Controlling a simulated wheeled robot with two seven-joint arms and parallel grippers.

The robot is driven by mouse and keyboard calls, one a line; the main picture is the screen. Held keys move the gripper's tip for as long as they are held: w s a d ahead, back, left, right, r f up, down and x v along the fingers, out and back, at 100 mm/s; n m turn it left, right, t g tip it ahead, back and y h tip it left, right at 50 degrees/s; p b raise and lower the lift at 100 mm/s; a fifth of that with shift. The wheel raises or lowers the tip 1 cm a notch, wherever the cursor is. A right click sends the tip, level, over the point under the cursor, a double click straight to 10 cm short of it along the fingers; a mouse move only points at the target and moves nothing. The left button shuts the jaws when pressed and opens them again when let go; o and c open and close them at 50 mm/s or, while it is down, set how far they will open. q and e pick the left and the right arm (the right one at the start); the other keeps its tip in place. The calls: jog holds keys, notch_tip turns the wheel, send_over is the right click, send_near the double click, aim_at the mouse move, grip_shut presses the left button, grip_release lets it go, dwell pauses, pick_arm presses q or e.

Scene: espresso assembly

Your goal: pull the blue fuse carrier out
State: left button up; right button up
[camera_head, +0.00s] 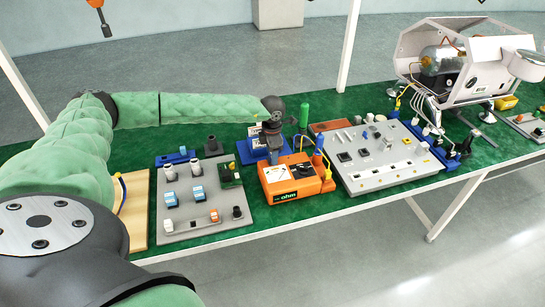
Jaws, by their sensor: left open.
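Small blue-and-white parts stand on the grey board at the left of the table, one (197,194) near its middle and one (169,198) to its left. A low blue block (176,158) lies behind that board. I cannot tell for sure which is the blue fuse carrier. My left gripper (273,154) points down beside a blue stand (246,151), behind the orange ohm meter (296,178). Its jaws are open, though small and dark here. The stand is partly hidden by the gripper. My right gripper is not in view.
A larger grey board (400,172) with several small parts lies right of the meter. A green cylinder (304,112) stands behind the meter. A white-framed espresso machine (460,65) is at the back right. The table's front edge runs close to both boards.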

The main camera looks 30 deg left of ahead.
pick_arm(q)
grip_shut()
jog(key=shift+r, duration=1)
dwell(1.0)
jog(key=shift+r+p, duration=0.4)
jog(key=shift+r, duration=1.05)
jog(key=shift+r, duration=0.15)
jog(key=shift+r, duration=1.4)
